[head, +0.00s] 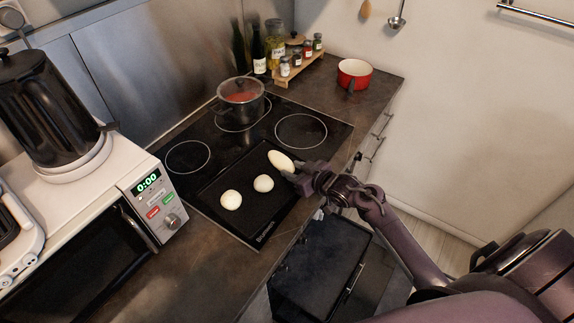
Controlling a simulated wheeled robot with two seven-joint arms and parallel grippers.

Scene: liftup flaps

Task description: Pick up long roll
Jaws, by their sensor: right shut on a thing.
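The long roll (280,160) is a pale, oval piece of dough on or just above the black baking tray (236,172) on the hob. My right gripper (291,174) reaches in from the right and is shut on the near right end of the long roll. Whether the roll touches the tray is not clear. Two round pale rolls, one in the middle (264,183) and one at the left (231,200), lie on the tray. My left gripper does not show.
A pot with red contents (240,103) stands on the hob's back burner. A red pan (354,75) and a spice rack (299,66) are behind. A microwave (95,240) with a kettle (45,110) stands left. Below the counter is an open oven door (322,265).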

